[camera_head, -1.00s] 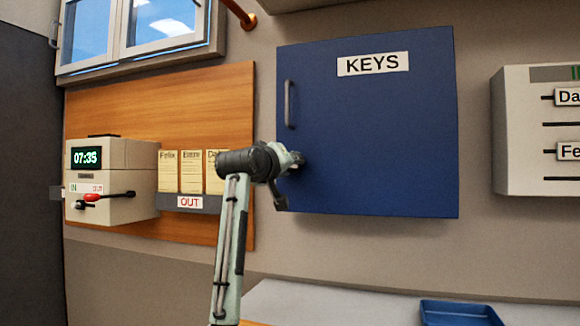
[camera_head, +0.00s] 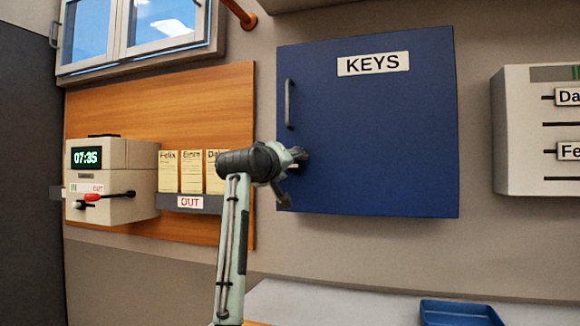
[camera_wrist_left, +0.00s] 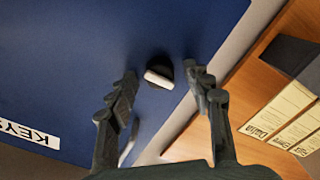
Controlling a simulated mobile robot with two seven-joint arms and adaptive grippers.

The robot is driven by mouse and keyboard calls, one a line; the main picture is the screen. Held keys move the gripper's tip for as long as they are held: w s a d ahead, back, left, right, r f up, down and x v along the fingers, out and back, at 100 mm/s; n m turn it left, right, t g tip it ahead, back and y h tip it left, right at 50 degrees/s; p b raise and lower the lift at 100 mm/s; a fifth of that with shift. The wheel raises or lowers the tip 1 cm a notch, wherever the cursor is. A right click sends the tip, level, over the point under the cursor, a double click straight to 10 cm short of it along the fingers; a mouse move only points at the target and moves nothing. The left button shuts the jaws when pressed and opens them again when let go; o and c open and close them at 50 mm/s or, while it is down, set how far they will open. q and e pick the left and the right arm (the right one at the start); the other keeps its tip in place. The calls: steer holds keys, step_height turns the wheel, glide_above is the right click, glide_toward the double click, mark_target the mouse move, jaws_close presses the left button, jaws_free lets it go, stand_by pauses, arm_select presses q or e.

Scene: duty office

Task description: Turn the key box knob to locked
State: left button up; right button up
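The blue key box (camera_head: 370,130) is on the wall, its door closed, with a white KEYS label and a grey handle (camera_head: 289,104). The wrist view shows its knob (camera_wrist_left: 158,77), a pale bar on a dark round base. In the head view the knob is hidden behind my left gripper (camera_head: 294,172), which is at the door's lower left. In the wrist view my left gripper (camera_wrist_left: 160,88) is open, with one finger on each side of the knob and gaps between. I cannot read any lock marking. My right gripper is not in view.
A time clock (camera_head: 110,180) with a red-tipped lever and a card rack (camera_head: 190,203) marked OUT are on the wooden board left of the gripper. A pale board (camera_head: 520,140) hangs at right. A blue tray (camera_head: 460,313) lies on the counter below.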

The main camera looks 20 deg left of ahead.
arm_select(q)
steer(key=s, duration=1.2)
steer(key=shift+a, duration=0.2)
steer(key=shift+s+f, duration=0.1)
